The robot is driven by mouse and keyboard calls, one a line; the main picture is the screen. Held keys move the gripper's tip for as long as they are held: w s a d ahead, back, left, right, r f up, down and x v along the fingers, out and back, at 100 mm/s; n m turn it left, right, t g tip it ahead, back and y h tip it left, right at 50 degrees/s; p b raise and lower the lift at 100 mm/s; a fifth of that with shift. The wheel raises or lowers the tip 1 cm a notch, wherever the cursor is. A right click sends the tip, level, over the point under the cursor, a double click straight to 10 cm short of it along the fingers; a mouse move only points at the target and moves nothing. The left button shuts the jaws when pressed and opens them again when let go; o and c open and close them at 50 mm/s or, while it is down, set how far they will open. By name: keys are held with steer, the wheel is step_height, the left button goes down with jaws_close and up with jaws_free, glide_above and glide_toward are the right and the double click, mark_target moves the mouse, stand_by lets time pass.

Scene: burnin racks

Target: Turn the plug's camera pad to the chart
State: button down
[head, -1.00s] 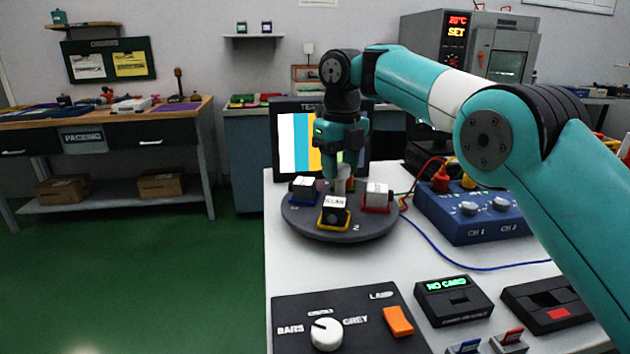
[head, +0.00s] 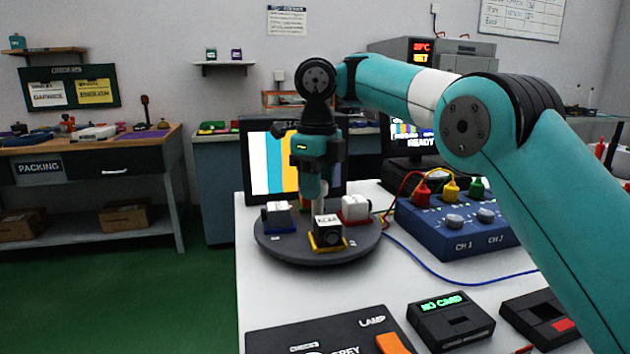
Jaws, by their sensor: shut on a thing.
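A round dark turntable (head: 275,250) stands on the white bench and carries small cameras on coloured pads. The blue pad's camera (head: 278,215) is at left, the yellow pad's black camera (head: 328,232) at front, and the red pad's white camera (head: 355,208) at right. The far side is mostly hidden. The chart (head: 275,165), a screen with white, blue and yellow bars, stands behind. My gripper (head: 321,188) points down and is shut on the turntable's pale centre post (head: 321,200). Red (head: 421,192), yellow (head: 450,188) and green (head: 476,187) plugs sit on a blue box.
The blue two-channel box (head: 455,222) stands right of the turntable, with wires on the bench (head: 400,285). A card reader (head: 450,318) reading "NO CARD" and a black lamp panel (head: 300,335) lie in front. A monitor (head: 412,135) reading "READY" is partly behind my arm.

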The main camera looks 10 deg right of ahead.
steer(key=shift+d+f, duration=0.15)
stand_by(0.5)
steer(key=c, duration=0.7)
jaws_free()
steer(key=shift+s+d, duration=0.1)
steer(key=shift+o, duration=0.2)
steer(key=shift+r, duration=0.2)
steer(key=shift+r+p, duration=0.25)
steer(key=shift+p, duration=0.15)
step_height(320, 180, up, 17)
steer(key=p, duration=1.5)
steer(key=shift+f, duration=0.15)
